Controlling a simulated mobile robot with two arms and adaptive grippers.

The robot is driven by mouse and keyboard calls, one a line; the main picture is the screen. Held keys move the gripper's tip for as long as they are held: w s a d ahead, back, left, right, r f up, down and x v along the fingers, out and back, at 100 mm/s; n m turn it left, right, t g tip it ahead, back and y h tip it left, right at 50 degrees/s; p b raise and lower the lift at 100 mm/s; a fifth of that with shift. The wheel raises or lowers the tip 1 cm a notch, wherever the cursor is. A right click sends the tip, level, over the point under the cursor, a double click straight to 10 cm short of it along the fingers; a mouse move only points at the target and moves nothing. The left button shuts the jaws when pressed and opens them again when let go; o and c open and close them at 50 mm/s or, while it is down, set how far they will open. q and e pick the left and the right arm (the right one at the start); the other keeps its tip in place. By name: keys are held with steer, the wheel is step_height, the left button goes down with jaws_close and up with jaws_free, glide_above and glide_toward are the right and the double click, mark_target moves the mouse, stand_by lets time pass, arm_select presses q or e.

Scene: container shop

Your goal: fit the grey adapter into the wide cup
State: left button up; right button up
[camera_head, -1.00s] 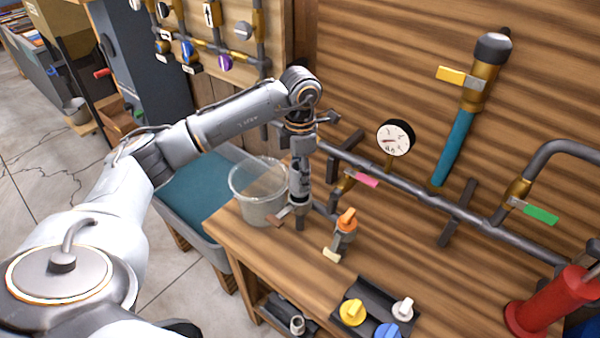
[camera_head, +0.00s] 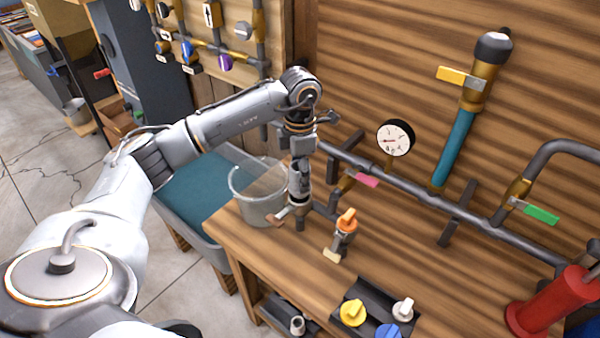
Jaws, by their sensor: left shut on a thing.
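My left gripper (camera_head: 300,167) points down at the end of its arm, over the left part of the wooden bench. It is shut on a small grey piece, which I take to be the grey adapter (camera_head: 299,186); the fingers partly hide it. Directly below is a grey upright pipe fitting (camera_head: 300,224) with a brownish lever beside it. I take its top end for the wide cup, but gripper and adapter hide it. I cannot tell whether the adapter is touching the cup or inside it. My right gripper is not in view.
A clear bucket (camera_head: 243,186) stands close left of the gripper. An orange-topped valve (camera_head: 346,222) is just right of it. Grey pipework with a gauge (camera_head: 395,137) runs along the wooden wall. A dark tray with coloured knobs (camera_head: 375,294) sits at the front.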

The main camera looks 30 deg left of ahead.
arm_select(q)
steer(key=shift+f+b, duration=1.15)
steer(key=shift+f, duration=0.2)
stand_by(0.9)
steer(key=o, duration=1.3)
steer(key=shift+c, duration=0.2)
steer(key=shift+r, duration=0.1)
step_height(320, 180, up, 12)
